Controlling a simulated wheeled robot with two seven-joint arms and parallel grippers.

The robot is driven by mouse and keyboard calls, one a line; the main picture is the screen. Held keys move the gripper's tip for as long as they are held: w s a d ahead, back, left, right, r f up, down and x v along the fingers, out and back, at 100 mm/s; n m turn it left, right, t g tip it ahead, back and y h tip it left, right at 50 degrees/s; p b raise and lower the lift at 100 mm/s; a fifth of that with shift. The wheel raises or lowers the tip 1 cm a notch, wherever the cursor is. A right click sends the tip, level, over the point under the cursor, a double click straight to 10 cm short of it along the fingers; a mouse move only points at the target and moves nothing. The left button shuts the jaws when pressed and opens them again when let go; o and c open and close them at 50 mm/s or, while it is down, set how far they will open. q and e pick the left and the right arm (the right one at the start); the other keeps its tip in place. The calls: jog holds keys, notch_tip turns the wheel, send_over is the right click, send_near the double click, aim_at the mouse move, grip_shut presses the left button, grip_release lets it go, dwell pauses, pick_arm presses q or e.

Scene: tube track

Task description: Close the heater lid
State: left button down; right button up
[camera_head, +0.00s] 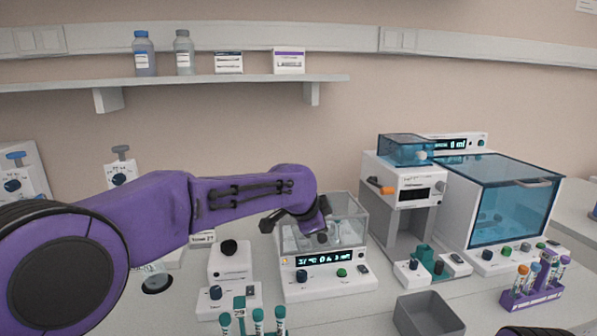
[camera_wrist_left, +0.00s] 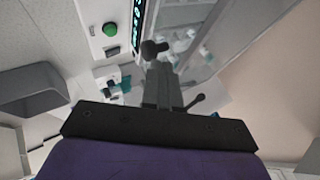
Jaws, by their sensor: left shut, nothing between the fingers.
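The heater (camera_head: 325,272) is a white box with a lit display, a green button and a clear-walled top, standing at the centre of the bench. Its clear lid (camera_head: 349,208) shows above the body, partly hidden by my left arm; I cannot tell its exact angle. My left gripper (camera_head: 320,237) is shut and empty, pointing down in front of the clear lid. In the left wrist view, its closed fingers (camera_wrist_left: 160,78) are close to the heater's clear panel (camera_wrist_left: 205,35); contact is unclear.
A grey bin (camera_head: 428,314) stands front right of the heater. A purple rack of tubes (camera_head: 532,292) is at the right. A white machine (camera_head: 405,190) and a blue-windowed cabinet (camera_head: 510,205) stand right of the heater. Teal-capped tubes (camera_head: 257,318) are in front.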

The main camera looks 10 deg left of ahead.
pick_arm(q)
jog(key=shift+s+a+f+b, duration=0.15)
jog(key=shift+s+f+b, duration=0.05)
jog(key=shift+f, duration=0.2)
jog(key=shift+s+a+f+b, duration=0.1)
jog(key=shift+s+f+b, duration=0.1)
jog(key=shift+f, duration=0.2)
jog(key=shift+r, duration=0.1)
